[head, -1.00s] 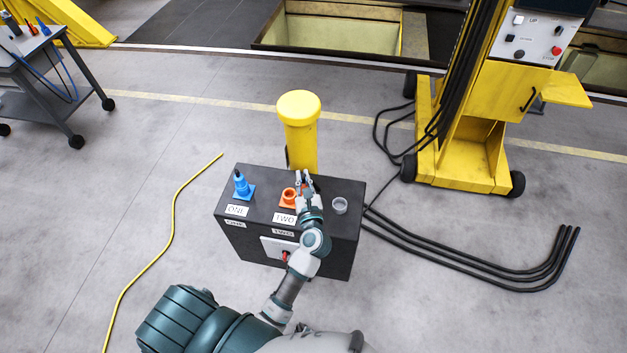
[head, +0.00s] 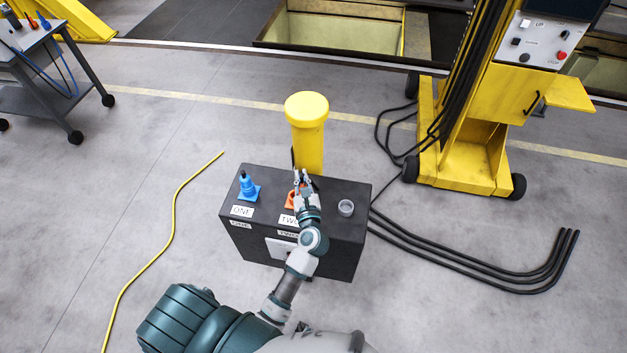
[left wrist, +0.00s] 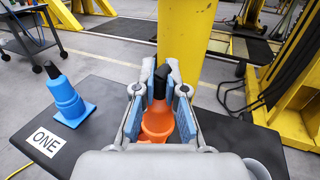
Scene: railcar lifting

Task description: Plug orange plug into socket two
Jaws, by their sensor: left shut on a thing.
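The orange plug (left wrist: 157,122), with a dark top, is between the blue-padded fingers of my left gripper (left wrist: 160,95) in the left wrist view. My left gripper (head: 303,182) is shut on it above the black box (head: 345,245). The orange socket (head: 290,200), behind the label TWO (head: 289,220), is partly covered by my gripper in the head view. Whether the plug is seated in the socket cannot be told. My right gripper is not in view.
A blue plug (head: 246,185) stands upright in its blue socket behind the label ONE. An empty grey round socket (head: 346,207) is on the right. A yellow post (head: 308,148) rises behind the box. Black cables (head: 470,258) lie on the right floor.

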